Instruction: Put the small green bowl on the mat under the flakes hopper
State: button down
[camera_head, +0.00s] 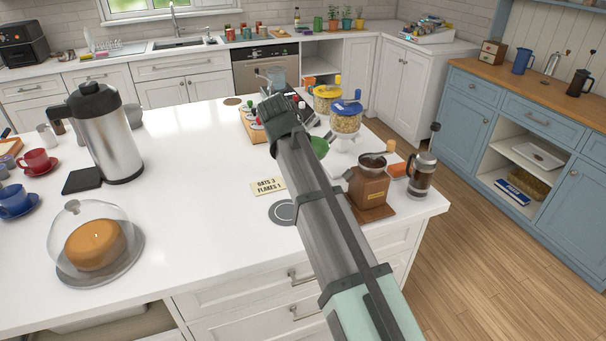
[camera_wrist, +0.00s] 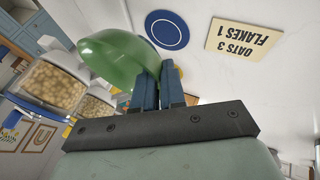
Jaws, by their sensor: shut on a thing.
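The small green bowl (camera_wrist: 115,55) is in my gripper (camera_wrist: 158,85) in the wrist view, its rim between the two blue fingers. In the head view only part of the bowl (camera_head: 319,146) shows, to the right of my arm. The fingers are hidden there. Two clear hoppers stand beside the bowl, one with a yellow lid (camera_head: 325,103) and one with a blue lid (camera_head: 345,122). I cannot tell which holds flakes. A round blue mat (camera_wrist: 167,30) with a pale ring lies on the counter in the wrist view, apart from the bowl.
A card reading "OATS 3 FLAKES 1" (camera_head: 268,186) lies left of my arm. A grey ringed disc (camera_head: 283,212) is near it. A wooden grinder (camera_head: 370,187) and a French press (camera_head: 422,177) stand at right. The counter's middle is clear left of the card.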

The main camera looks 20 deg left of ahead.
jog(key=w+a+r+n, duration=0.1)
jog(key=w+a, duration=0.2)
jog(key=shift+y, duration=0.3)
jog(key=shift+s+f, duration=0.1)
jog(key=shift+f, duration=4.65)
jog(key=shift+f, duration=0.15)
jog(key=c, duration=1.2)
grip_release()
jog(key=a+v, duration=0.1)
jog(key=v, duration=1.1)
jog(key=shift+d, duration=0.45)
